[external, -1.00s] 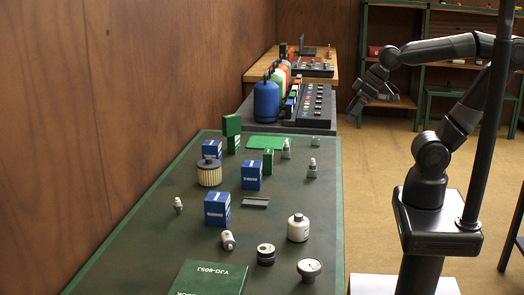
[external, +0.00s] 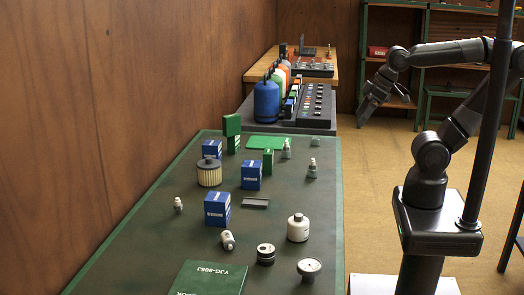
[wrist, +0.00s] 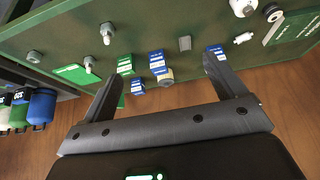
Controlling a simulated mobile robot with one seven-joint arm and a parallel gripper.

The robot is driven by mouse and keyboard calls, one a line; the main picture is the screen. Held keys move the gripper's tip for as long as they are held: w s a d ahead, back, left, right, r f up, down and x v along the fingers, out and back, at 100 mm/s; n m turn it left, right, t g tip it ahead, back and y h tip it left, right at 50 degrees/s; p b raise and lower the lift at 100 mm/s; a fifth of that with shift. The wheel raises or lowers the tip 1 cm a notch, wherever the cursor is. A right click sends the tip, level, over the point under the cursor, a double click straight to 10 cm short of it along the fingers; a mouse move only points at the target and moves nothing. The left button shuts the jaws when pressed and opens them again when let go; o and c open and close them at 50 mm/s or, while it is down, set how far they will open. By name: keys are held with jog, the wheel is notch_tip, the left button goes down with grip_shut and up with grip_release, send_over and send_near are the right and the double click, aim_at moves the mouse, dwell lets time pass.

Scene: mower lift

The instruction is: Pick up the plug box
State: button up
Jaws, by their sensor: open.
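Several boxes stand on the green-edged table: blue-and-white ones (external: 217,209), a slim small green one (external: 268,161) and a taller green stack (external: 232,133). I cannot read which is the plug box. In the wrist view, a green box (wrist: 125,64) and a blue box (wrist: 158,62) show near the table's far edge, another blue box (wrist: 215,50) by the right finger. My gripper (external: 367,113) is open and empty, raised off the table's right side. In the wrist view its fingers (wrist: 165,68) are spread wide, with boxes appearing between them at a distance.
A wooden wall runs along the left. Floor is open to the right.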

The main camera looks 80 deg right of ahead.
jog(key=shift+o, duration=0.4)
jog(key=w+d+r+m, duration=0.1)
jog(key=w+d+r, duration=0.1)
jog(key=w, duration=0.3)
jog(key=w+d+r+m, duration=0.1)
jog(key=w+d+r, duration=0.1)
jog(key=w, duration=0.4)
jog(key=m+g+h, duration=0.1)
jog(key=m+h, duration=0.4)
jog(key=m, duration=0.2)
send_over(231, 123)
jog(key=s+a, duration=0.2)
jog(key=s, duration=0.2)
notch_tip(231, 123, down, 14)
jog(key=r, duration=0.1)
jog(key=x, duration=1.1)
jog(key=shift+w+a, duration=0.1)
jog(key=shift+c, duration=0.4)
